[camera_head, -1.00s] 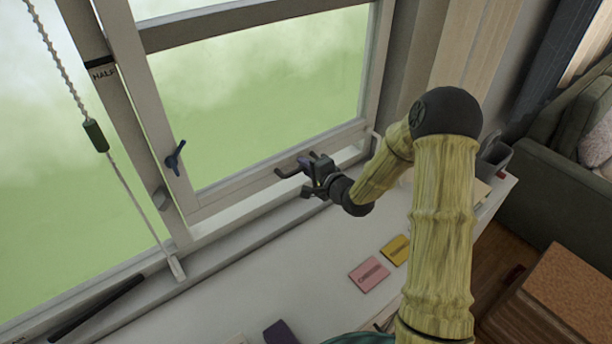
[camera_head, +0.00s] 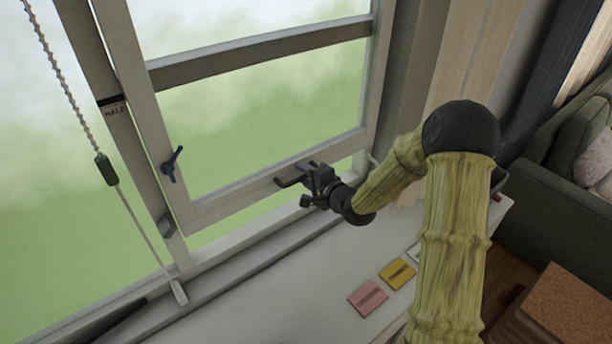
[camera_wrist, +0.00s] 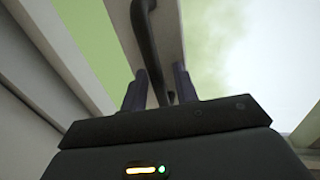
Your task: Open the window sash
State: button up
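The window sash (camera_head: 232,202) is a light grey framed pane, raised a little, with a green strip showing between its bottom rail and the sill. A dark bar handle (camera_head: 290,181) sits on the bottom rail; it also shows in the wrist view (camera_wrist: 145,35). My gripper (camera_head: 312,172) is at this handle. A blue latch lever (camera_head: 171,164) is on the sash's left stile.
A black mark with a label reading roughly "HALF" (camera_head: 113,109) is on the left jamb. A cord with a green toggle (camera_head: 106,169) hangs left. Pink (camera_head: 367,297) and yellow (camera_head: 397,273) cards lie on the white surface below. A green sofa (camera_head: 560,200) stands right.

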jog(key=shift+d, duration=0.1)
jog(key=b+v, duration=0.3)
jog(key=v, duration=1.4)
jog(key=shift+s+b, duration=0.15)
jog(key=shift+b, duration=0.15)
